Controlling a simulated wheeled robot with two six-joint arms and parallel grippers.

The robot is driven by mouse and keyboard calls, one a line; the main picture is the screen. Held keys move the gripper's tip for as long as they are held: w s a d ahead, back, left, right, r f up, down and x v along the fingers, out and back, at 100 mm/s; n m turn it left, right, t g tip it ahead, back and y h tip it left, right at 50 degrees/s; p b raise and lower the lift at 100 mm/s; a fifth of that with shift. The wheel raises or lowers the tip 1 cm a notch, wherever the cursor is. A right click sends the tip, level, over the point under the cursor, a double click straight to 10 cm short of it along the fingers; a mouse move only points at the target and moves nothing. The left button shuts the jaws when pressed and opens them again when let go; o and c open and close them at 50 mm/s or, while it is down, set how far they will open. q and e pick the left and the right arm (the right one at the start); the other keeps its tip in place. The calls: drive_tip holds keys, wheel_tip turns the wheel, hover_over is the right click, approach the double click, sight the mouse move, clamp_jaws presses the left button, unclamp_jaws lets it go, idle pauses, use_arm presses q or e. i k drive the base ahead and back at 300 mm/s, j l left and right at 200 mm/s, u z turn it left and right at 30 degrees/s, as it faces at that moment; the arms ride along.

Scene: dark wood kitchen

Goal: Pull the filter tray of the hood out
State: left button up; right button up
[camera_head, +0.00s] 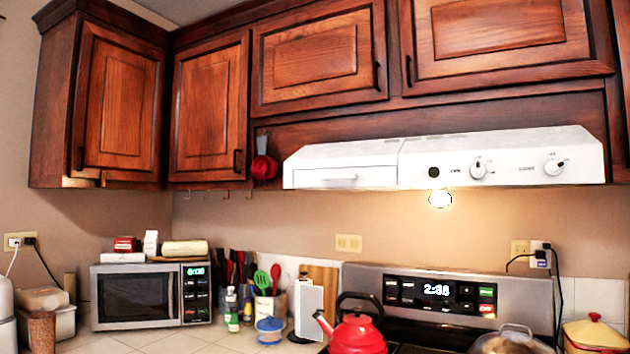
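The white range hood (500,160) hangs under the dark wood cabinets, above the stove. Its filter tray (340,178) is the left front section with a handle slot, and its front looks flush with the hood. The right part of the hood front has a dark round button and two knobs. A lit bulb (440,198) shows under the hood. Neither of my grippers is in the head view.
A red kettle (358,335) and a pot with a glass lid (510,340) stand on the stove. A microwave (137,297) and a utensil holder (270,305) are on the left counter. A red item (265,167) hangs left of the hood. Space before the hood looks clear.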

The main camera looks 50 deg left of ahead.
sight(379, 177)
drive_tip(key=u, duration=1.5)
